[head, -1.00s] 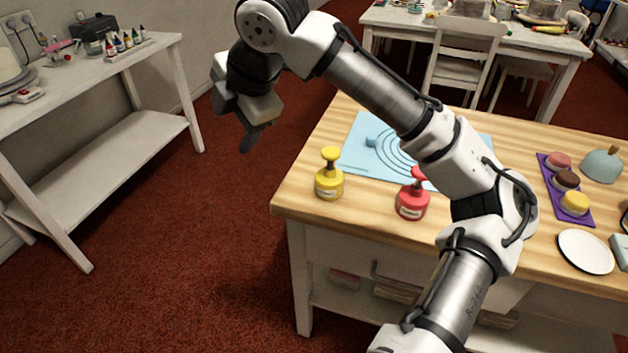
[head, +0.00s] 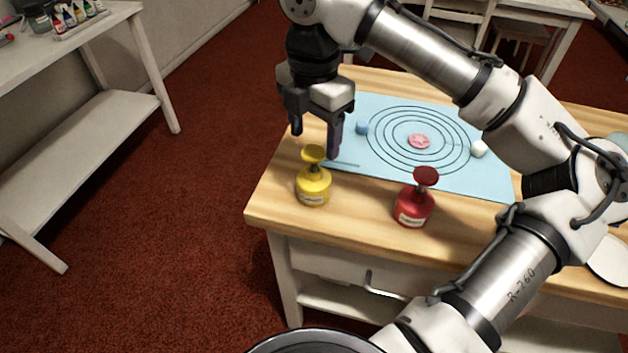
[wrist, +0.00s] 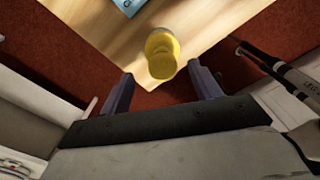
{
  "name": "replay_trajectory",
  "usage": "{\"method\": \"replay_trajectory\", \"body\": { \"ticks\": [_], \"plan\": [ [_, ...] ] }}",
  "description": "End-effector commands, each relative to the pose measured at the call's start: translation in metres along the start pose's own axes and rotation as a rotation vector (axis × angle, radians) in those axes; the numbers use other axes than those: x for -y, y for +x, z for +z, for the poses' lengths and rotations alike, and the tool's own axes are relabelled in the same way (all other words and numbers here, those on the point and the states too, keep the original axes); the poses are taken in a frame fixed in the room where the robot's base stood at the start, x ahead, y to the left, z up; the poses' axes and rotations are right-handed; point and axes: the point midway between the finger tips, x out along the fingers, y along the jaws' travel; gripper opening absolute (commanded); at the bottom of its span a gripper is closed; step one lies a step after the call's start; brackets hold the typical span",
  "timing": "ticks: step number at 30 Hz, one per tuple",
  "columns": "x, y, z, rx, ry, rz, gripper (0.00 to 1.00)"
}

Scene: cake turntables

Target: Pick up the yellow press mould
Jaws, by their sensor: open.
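The yellow press mould (head: 313,185) stands upright near the front left corner of the wooden table, with a round yellow knob on top. My gripper (head: 315,143) is open and points down, above and a little behind the mould in the head view. In the wrist view the mould (wrist: 161,53) shows from above, just beyond the gap between my open fingers (wrist: 161,90). Nothing is between the fingers. A red press mould (head: 414,200) of the same shape stands to the right of the yellow one.
A blue mat (head: 470,182) with printed rings lies behind the moulds. It bears a blue piece (head: 362,128), a pink piece (head: 419,141) and a white piece (head: 478,149). The wooden table's (head: 268,205) left edge is close to the yellow mould.

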Motion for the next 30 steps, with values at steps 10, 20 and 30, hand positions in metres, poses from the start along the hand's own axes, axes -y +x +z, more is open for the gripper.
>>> {"method": "replay_trajectory", "body": {
  "ticks": [10,20,30],
  "plan": [
    [0.004,0.034,-0.001,0.0,-0.001,-0.002,0.63],
    [0.004,0.067,-0.002,-0.001,0.001,0.001,0.63],
    [0.004,0.066,-0.002,0.0,0.001,0.002,0.42]
  ]
}}
